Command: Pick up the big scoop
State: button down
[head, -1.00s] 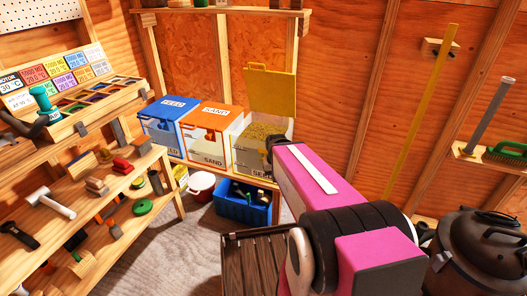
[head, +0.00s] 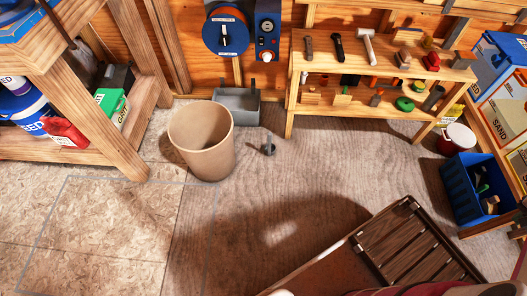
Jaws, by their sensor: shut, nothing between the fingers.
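I cannot make out the big scoop for certain in the head view. A small dark grey object (head: 269,148) with a short upright part stands on the floor, right of a tan bin (head: 203,145); I cannot tell whether it is a scoop. A blue crate (head: 462,205) at the right holds several small items, too small to name. My gripper is not clearly in view; only a sliver of my arm shows along the bottom edge.
A slatted wooden piece (head: 410,250) lies at the lower right. A low tool shelf (head: 375,112) stands at the back, a grey trough (head: 236,105) to its left. A wooden bench (head: 90,110) fills the left. A red-and-white bucket (head: 456,140) sits near the crate. The middle floor is clear.

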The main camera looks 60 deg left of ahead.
aim_at(269, 148)
jog(key=u, duration=1.6)
jog(key=i+l+u, duration=0.1)
jog(key=u, duration=0.4)
jog(key=l+u, duration=0.3)
jog(key=u, duration=0.15)
jog(key=l+u, duration=0.25)
jog(key=u, duration=0.25)
jog(key=i+j+z, duration=0.1)
jog(key=z, duration=0.35)
jog(key=j+z, duration=0.25)
jog(key=z, duration=0.15)
jog(key=i+j+z, duration=0.1)
jog(key=j+z, duration=0.15)
jog(key=z, duration=0.2)
jog(key=j+z, duration=0.15)
jog(key=j, duration=0.5)
jog(key=k+j+z, duration=0.1)
jog(key=j, duration=0.5)
jog(key=k+j+z, duration=0.15)
jog(key=j, duration=0.5)
